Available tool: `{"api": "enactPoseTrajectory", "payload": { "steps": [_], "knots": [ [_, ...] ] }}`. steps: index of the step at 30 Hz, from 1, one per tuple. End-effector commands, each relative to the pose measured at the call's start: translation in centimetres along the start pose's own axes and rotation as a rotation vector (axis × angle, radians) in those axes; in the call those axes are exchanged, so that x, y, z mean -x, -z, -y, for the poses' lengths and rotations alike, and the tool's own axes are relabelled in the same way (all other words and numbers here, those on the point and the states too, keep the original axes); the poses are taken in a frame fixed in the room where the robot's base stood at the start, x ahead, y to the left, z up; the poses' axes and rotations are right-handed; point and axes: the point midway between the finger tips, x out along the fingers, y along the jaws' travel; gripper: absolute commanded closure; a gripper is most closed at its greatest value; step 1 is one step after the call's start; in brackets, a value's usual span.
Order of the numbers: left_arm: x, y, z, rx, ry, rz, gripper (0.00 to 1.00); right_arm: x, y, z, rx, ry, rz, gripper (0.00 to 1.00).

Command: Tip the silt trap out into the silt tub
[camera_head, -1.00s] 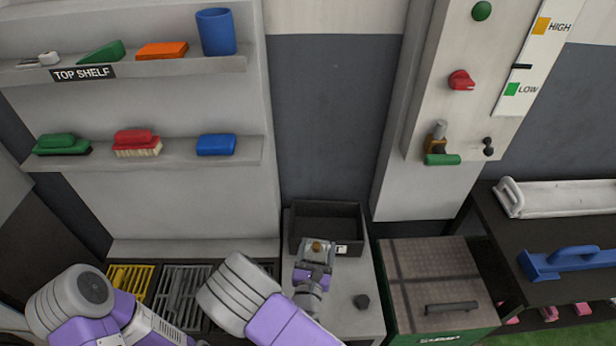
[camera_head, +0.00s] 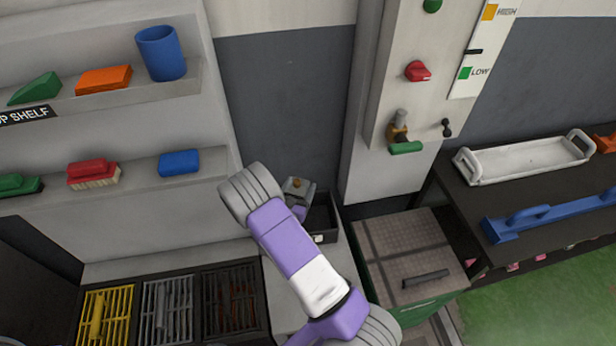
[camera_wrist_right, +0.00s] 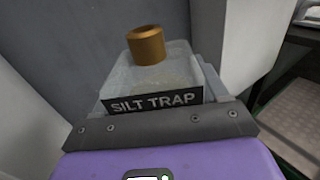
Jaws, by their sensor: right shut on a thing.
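The silt trap (camera_head: 299,186), a clear-grey box with a brass knob, is held in my right gripper (camera_head: 298,207), which my forearm partly hides in the head view. In the right wrist view the silt trap (camera_wrist_right: 150,82) shows its SILT TRAP label, knob up, close against the right gripper (camera_wrist_right: 165,125). A dark open tub (camera_head: 320,238), apparently the silt tub, stands on the pale counter. The trap appears above the tub's back left part; the height gap is unclear. The tub's left side is hidden by my arm, and its small tag is unreadable. My left gripper is out of view.
A wall shelf unit (camera_head: 105,206) stands left of the arm. A grey control column (camera_head: 365,150) rises close to the tub's right. A green bin with a brown lid (camera_head: 405,250) stands right of the counter. Yellow, grey and dark grates (camera_head: 165,305) lie at lower left.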

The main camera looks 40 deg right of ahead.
Motion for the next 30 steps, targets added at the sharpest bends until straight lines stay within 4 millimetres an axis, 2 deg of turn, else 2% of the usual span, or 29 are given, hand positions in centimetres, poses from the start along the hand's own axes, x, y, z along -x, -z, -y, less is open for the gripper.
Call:
{"api": "enactPoseTrajectory", "payload": {
  "steps": [1,3,6,11,26,30],
  "knots": [
    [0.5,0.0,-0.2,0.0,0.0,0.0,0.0,-1.0,-0.5,0.9,-0.001,0.029,0.005,0.72],
    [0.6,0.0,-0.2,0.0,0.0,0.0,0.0,-1.9,-0.7,1.7,0.002,0.053,0.009,0.72],
    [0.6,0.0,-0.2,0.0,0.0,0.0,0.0,-2.4,-0.7,2.2,0.007,0.069,0.011,0.72],
    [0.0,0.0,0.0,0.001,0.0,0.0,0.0,-2.5,0.3,2.4,0.022,0.071,0.007,0.72],
    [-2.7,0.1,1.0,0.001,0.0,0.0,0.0,-2.2,5.2,3.2,0.118,0.071,-0.023,0.72],
    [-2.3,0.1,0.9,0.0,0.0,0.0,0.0,-2.2,4.9,3.3,0.138,0.07,-0.029,0.72]
  ]
}}
